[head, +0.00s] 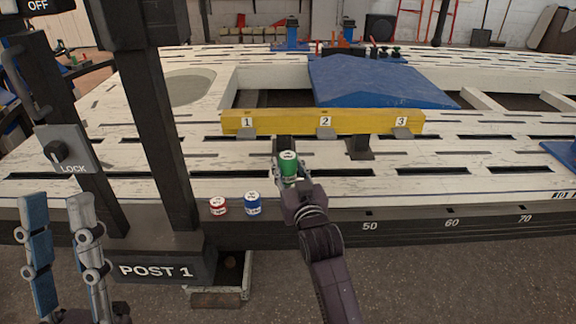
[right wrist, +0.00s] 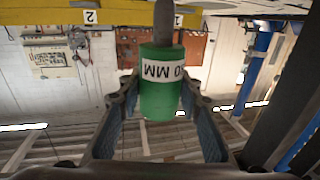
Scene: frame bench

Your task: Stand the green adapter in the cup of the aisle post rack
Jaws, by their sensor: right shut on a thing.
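The green adapter (head: 288,162) is a short green cylinder with a white label. My right gripper (head: 288,178) is shut on it and holds it over the white bench, in front of the yellow rail. In the right wrist view the adapter (right wrist: 158,105) sits between both fingers (right wrist: 160,92), with its label reading upside down and a grey stem beyond it. My left gripper (head: 58,198) is at the lower left, with its fingers apart and nothing between them. I cannot make out for certain which part is the cup of the aisle post rack.
A red adapter (head: 218,206) and a blue adapter (head: 253,204) stand at the bench's front edge. The yellow rail (head: 285,122) carries numbers 1 to 3. The dark POST 1 upright (head: 160,130) rises at left, near a LOCK box (head: 66,152). An open tray (head: 232,262) is below.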

